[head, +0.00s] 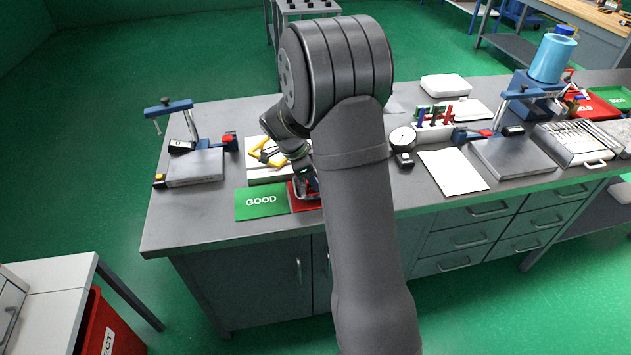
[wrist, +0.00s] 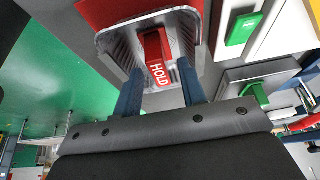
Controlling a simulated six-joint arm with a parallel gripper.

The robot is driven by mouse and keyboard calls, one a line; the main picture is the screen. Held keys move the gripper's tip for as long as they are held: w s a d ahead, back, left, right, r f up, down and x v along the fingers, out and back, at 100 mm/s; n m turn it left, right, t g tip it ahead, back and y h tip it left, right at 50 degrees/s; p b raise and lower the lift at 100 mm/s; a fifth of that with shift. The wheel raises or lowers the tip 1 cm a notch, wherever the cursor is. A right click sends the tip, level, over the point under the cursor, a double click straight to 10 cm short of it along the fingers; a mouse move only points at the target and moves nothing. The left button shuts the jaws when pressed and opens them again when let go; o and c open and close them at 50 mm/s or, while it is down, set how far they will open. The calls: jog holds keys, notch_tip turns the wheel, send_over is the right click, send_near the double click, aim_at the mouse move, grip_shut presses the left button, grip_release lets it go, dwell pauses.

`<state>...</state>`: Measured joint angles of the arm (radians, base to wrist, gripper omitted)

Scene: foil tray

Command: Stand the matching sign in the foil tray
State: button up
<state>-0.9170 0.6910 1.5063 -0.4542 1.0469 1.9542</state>
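The foil tray (wrist: 112,42) shows in the wrist view as a ridged silver tray beside a red sheet (wrist: 110,9). A red sign reading HOLD (wrist: 158,70) is at the tray, its lettered face towards the wrist camera; I cannot tell whether its base rests on the tray floor. My gripper (wrist: 160,76) has its two blue fingers apart, one on each side of the sign, with gaps visible. A green sign-like piece (wrist: 243,28) lies on a white surface at upper right. In the head view my arm hides most of the tray and gripper.
A green GOOD sheet (head: 261,204) lies at the bench's front edge, left of the red sheet (head: 305,203). A yellow-framed tool (head: 265,154) lies behind. A clamp stand (head: 195,165) stands left; a dial gauge (head: 402,139) and white paper (head: 452,172) lie right.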

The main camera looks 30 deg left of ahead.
jog(key=v, duration=1)
jog(key=x, duration=1.1)
jog(key=shift+w+d+f, duration=0.1)
jog(key=shift+d+f, duration=0.05)
jog(key=shift+f, duration=0.2)
jog(key=shift+r, duration=1.95)
jog(key=shift+f, duration=0.1)
